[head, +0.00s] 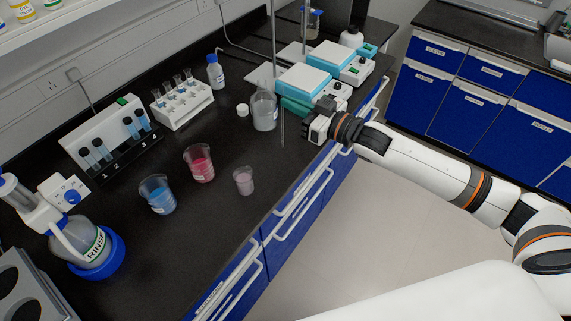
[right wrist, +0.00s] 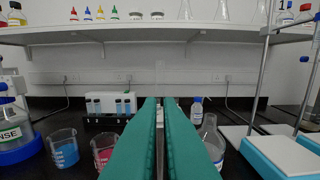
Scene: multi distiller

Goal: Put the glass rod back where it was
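The glass rod (head: 282,130) is a thin upright line in the head view, hanging from the fingertips of my right gripper (head: 284,105). In the right wrist view the teal fingers of this gripper (right wrist: 160,103) are nearly together, with a thin pale strip of the rod (right wrist: 160,145) between them. The gripper is at the bench's front side, right of the clear flask (head: 264,112). A blue-liquid beaker (head: 158,195), a red-liquid beaker (head: 199,163) and a small pale-pink beaker (head: 244,181) stand to the left. My left gripper is out of view.
A white tube rack (head: 184,106), another tube holder (head: 112,138), a capped bottle (head: 215,72) and a RINSE bottle (head: 92,250) line the bench. The black bench top (head: 215,225) is clear near its front edge.

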